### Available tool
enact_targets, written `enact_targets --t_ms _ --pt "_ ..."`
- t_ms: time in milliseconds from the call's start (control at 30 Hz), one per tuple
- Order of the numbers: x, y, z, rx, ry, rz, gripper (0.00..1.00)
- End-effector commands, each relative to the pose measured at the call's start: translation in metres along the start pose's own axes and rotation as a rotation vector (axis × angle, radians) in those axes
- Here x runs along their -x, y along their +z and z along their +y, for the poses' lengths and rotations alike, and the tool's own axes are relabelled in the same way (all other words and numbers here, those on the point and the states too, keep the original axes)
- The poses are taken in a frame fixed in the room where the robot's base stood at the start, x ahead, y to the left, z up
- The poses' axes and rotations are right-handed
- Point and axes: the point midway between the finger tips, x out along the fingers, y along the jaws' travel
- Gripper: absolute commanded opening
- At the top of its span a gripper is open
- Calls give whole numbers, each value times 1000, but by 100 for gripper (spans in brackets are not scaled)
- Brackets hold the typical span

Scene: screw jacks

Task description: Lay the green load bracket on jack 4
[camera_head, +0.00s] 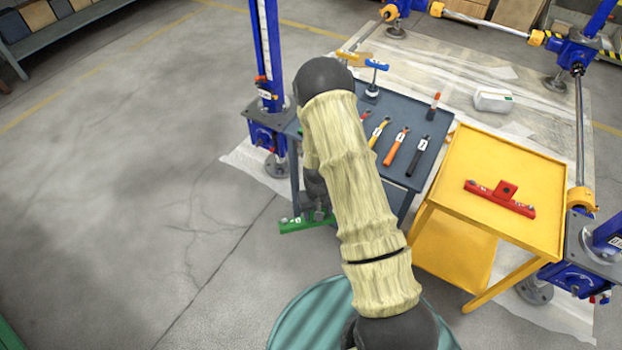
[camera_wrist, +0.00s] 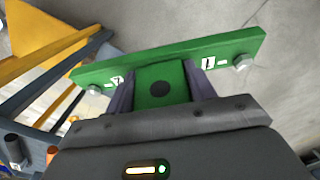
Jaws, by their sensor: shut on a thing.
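The green load bracket (camera_wrist: 215,47) is a flat bar with a bolt near each end, white labels and a raised middle block with a dark round hole. My gripper (camera_wrist: 161,85) is shut on that middle block in the wrist view. In the head view the bracket (camera_head: 303,221) hangs above bare floor, left of the dark tool table, and my arm hides part of it. Blue screw jacks stand at the left (camera_head: 268,85), at the back right (camera_head: 571,50) and at the lower right (camera_head: 585,270). I cannot read which is jack 4.
A dark table (camera_head: 420,122) holds several tools with orange, yellow and black handles. A yellow cart (camera_head: 480,160) carries a red bracket (camera_head: 500,197). Horizontal shafts link the jacks at the back and right. The floor at left is clear.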

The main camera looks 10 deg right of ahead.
Motion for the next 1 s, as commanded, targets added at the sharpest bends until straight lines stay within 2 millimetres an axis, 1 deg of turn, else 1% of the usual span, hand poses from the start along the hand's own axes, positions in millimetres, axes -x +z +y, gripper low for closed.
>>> enact_targets --t_ms 200,300,400,500,600,1000 --pt "-44 16 0 2 0 -6 23" --pt "-62 24 -1 -2 -3 -3 23" --pt "-76 30 -3 -2 -8 -1 23" --pt "-83 32 -4 -4 -10 3 23" --pt "-86 33 -4 -4 -11 4 23" --pt "-86 33 -4 -4 -10 4 23"
